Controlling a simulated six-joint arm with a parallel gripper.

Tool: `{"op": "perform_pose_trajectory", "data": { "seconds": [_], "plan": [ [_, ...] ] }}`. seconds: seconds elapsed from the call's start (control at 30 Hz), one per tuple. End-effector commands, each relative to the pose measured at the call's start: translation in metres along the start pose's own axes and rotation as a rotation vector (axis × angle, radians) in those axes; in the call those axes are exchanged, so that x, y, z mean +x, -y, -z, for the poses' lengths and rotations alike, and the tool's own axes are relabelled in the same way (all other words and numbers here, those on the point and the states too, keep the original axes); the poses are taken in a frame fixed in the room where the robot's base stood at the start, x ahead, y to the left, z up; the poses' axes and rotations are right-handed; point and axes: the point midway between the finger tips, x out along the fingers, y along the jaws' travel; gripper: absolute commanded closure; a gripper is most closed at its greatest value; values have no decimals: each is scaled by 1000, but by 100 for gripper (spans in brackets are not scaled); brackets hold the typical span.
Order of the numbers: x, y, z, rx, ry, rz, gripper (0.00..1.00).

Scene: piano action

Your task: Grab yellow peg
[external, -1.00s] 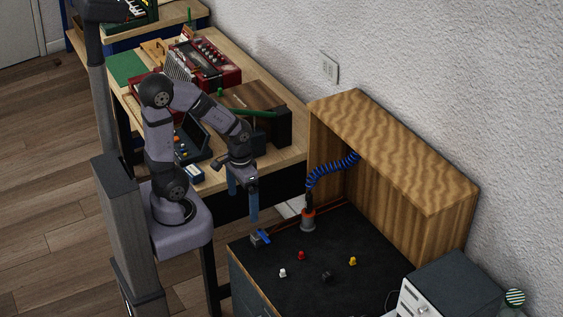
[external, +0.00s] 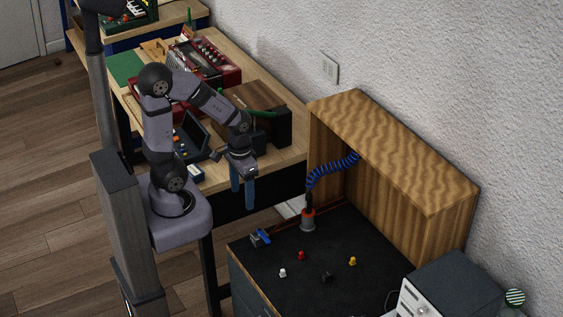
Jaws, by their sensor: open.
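The yellow peg (external: 352,261) stands on the dark bench top (external: 315,285), right of the other small pegs. My gripper (external: 242,205) hangs with its two blue fingers pointing down, apart and empty. It is to the left of the yellow peg and higher, near the gap between the wooden table and the dark bench. Nothing touches the yellow peg.
A red peg (external: 301,255), a white peg (external: 282,272) and a black peg (external: 326,277) stand nearby. A blue-handled clamp-like piece (external: 261,238) and an orange-topped holder with a coiled blue hose (external: 308,220) are behind. A wooden shelf (external: 395,150) borders the right.

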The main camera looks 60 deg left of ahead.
Motion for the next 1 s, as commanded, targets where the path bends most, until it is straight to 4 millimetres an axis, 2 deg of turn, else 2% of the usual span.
{"op": "perform_pose_trajectory", "data": {
  "seconds": [0.03,0.1,0.4,0.57,0.67,0.77,1.0],
  "plan": [
    [0,0,0,0,0,0,50],
    [0,0,0,0,0,0,66],
    [1,0,1,0,-1,0,66],
    [18,-2,16,7,-35,-2,66],
    [42,-6,41,16,-92,-5,66],
    [76,-13,78,30,-181,-10,66],
    [173,-39,180,65,-461,-29,66]
  ]
}}
